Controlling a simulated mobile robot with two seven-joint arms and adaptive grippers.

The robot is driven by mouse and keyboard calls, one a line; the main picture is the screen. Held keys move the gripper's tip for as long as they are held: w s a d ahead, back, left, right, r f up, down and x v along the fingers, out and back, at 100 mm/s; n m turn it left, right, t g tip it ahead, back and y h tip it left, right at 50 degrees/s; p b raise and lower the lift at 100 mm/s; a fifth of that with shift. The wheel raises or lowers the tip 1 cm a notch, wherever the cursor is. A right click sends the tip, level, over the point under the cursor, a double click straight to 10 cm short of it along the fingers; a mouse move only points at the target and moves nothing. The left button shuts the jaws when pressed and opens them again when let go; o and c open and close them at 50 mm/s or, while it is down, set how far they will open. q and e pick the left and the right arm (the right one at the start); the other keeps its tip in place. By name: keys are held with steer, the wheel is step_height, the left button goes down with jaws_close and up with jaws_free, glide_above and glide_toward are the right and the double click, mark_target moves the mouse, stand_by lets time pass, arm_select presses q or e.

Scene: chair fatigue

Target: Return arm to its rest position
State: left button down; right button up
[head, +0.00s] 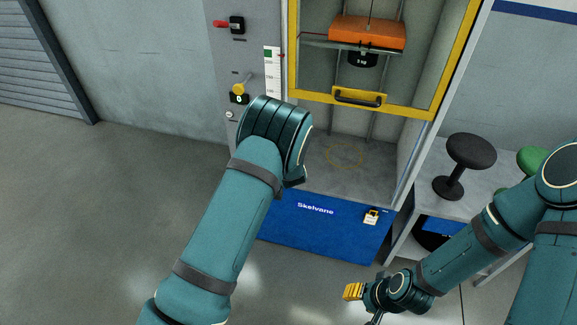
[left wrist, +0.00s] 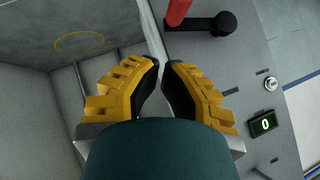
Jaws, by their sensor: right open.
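My left arm (head: 225,225) reaches up from the bottom of the head view to the front of the test cabinet; its gripper is hidden behind the wrist there. In the left wrist view the yellow, black-padded fingers of my left gripper (left wrist: 161,66) have their tips close together, with a narrow gap and nothing seen between them. Whether this counts as shut is unclear. My right arm (head: 465,255) comes in from the right. My right gripper (head: 360,299) is open and empty, low in front of the blue panel.
The cabinet has a yellow-framed door (head: 415,110), an orange block (head: 368,32) and a blue panel (head: 325,228). A red lever (head: 221,24), also in the wrist view (left wrist: 178,11), is on the control panel. A black stool (head: 470,150) stands on the right bench. Floor at left is clear.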

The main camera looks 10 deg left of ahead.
arm_select(q)
steer(key=s+d+f+n+g+h, duration=0.1)
steer(key=s+f+g+h, duration=0.15)
steer(key=s, duration=0.75)
steer(key=s+d+f+n+g+h, duration=0.15)
steer(key=s+f, duration=0.25)
steer(key=s, duration=0.6)
steer(key=s+d+r+n+g+h, duration=0.1)
steer(key=s+d+h, duration=0.1)
steer(key=s, duration=0.5)
steer(key=s+d+g+h, duration=0.1)
steer(key=s+d, duration=0.3)
steer(key=s, duration=0.4)
steer(key=shift+s+d+r+n+g+h, duration=0.15)
steer(key=shift+d+r+n+g+h, duration=0.25)
steer(key=shift+g, duration=0.2)
